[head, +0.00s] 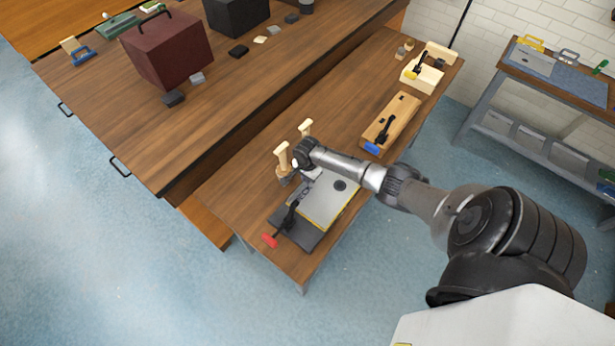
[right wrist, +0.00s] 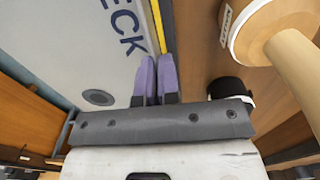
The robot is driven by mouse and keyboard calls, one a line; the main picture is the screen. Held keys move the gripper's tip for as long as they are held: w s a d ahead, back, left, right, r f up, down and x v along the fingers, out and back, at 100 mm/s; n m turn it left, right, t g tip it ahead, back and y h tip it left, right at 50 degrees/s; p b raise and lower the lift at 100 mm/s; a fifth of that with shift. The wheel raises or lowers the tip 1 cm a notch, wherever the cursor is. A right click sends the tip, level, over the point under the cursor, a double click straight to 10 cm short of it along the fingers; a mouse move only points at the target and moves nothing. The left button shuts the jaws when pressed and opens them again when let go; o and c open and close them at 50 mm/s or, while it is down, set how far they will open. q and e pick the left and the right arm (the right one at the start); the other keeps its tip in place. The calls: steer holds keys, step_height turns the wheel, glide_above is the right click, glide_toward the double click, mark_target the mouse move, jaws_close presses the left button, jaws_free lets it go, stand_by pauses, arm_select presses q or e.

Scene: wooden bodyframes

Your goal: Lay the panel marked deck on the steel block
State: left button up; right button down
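The panel marked deck (head: 325,197) is a pale grey plate with a yellow edge and a dark round spot. It is over the dark steel block (head: 303,236) on the narrow wooden table; I cannot tell whether it rests fully on it. The right wrist view shows the panel (right wrist: 70,40) with the letters ECK. My right gripper (right wrist: 157,78) has its purple fingers close together, one on each side of the panel's yellow edge. In the head view the fingertips are hidden behind my wrist. My left gripper is out of view.
Wooden-handled tools (head: 283,157) stand just behind the panel. A larger bench with a maroon box (head: 170,50) adjoins left.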

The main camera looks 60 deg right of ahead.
steer(key=c, duration=1.8)
jaws_free()
steer(key=o, duration=1.1)
steer(key=shift+r, duration=0.1)
steer(key=shift+r+p, duration=0.5)
steer(key=shift+p, duration=0.15)
steer(key=shift+r+p, duration=1.8)
steer(key=shift+p, duration=0.35)
steer(key=shift+r+p, duration=1.2)
steer(key=shift+p, duration=0.25)
